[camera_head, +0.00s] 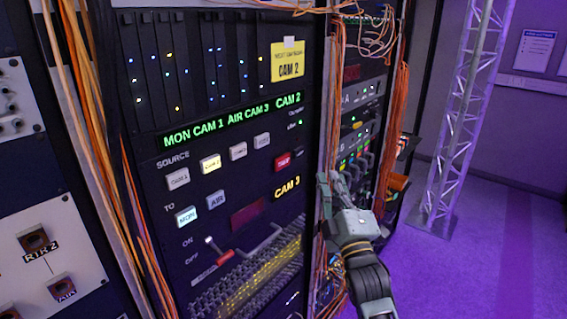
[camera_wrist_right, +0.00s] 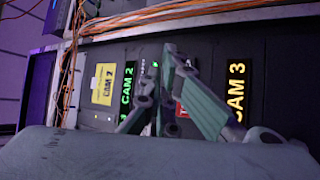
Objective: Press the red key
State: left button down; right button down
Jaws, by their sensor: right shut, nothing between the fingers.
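The red key (camera_head: 283,161) is on the dark switcher panel, right of the source row, under the green "CAM 2" readout and above the yellow "CAM 3" readout. My right gripper (camera_head: 327,181) is shut and empty, to the right of the red key and a little lower, apart from it in the picture. In the right wrist view the shut fingers (camera_wrist_right: 176,60) reach up across the panel and partly cover the red key (camera_wrist_right: 180,111). I cannot tell the gap in depth to the panel. My left gripper is not in view.
Source keys (camera_head: 210,163), one lit yellow, and a lit MON key (camera_head: 187,216) sit to the left. A lever (camera_head: 262,243) stands out below. Orange cables (camera_head: 333,110) hang right of the panel, near my gripper. A truss (camera_head: 462,120) stands at right.

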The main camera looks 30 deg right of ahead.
aim_at(283, 162)
jog(key=w+a+b, duration=0.1)
jog(key=w+a, duration=0.2)
jog(key=w, duration=0.5)
jog(key=shift+a+b, duration=0.15)
jog(key=shift+b, duration=0.2)
dwell(1.1)
jog(key=shift+w+a, duration=0.15)
jog(key=shift+w, duration=0.2)
jog(key=shift+w+a, duration=0.15)
jog(key=shift+w, duration=0.25)
dwell(0.7)
jog(key=shift+s, duration=0.15)
jog(key=shift+s+d, duration=0.3)
jog(key=shift+s, duration=0.4)
